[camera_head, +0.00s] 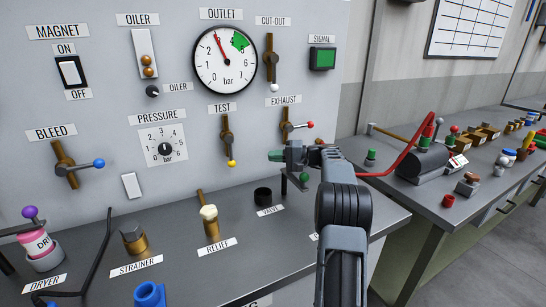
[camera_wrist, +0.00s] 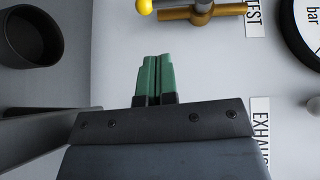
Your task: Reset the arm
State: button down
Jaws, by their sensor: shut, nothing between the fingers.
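My gripper (camera_head: 294,155) is at the end of my dark grey arm, in front of the panel just below the EXHAUST valve (camera_head: 287,131). In the wrist view its green fingers (camera_wrist: 154,78) lie side by side, shut and empty. The EXHAUST valve has a brass body and a red-tipped lever pointing right. I cannot tell from the head view how far the fingers are from the panel. In the wrist view nothing touches the fingertips.
The TEST valve (camera_head: 226,138) with a yellow tip is left of my gripper. A black cup (camera_head: 263,195) stands on the bench below; it also shows in the wrist view (camera_wrist: 30,36). A right-hand bench (camera_head: 435,205) holds a grey cylinder with a red hose and several small parts.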

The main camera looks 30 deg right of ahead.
jog(key=s+a+r+n+g+h+p, duration=0.1)
jog(key=s+a+g+h+p, duration=0.15)
jog(key=s+a, duration=0.4)
jog(key=s+a+n+g+h+p, duration=0.1)
jog(key=s+a+g+h, duration=0.25)
jog(key=a, duration=0.65)
jog(key=s+a+f+n+h+p, duration=0.2)
jog(key=s+h, duration=0.2)
jog(key=s, duration=0.6)
jog(key=s+a+f+n+h+p, duration=0.1)
jog(key=s+h, duration=0.3)
jog(key=s, duration=0.7)
jog(key=shift+a+f+n+g+p, duration=0.35)
jog(key=shift+f+n+p, duration=0.15)
jog(key=shift+f+n, duration=0.35)
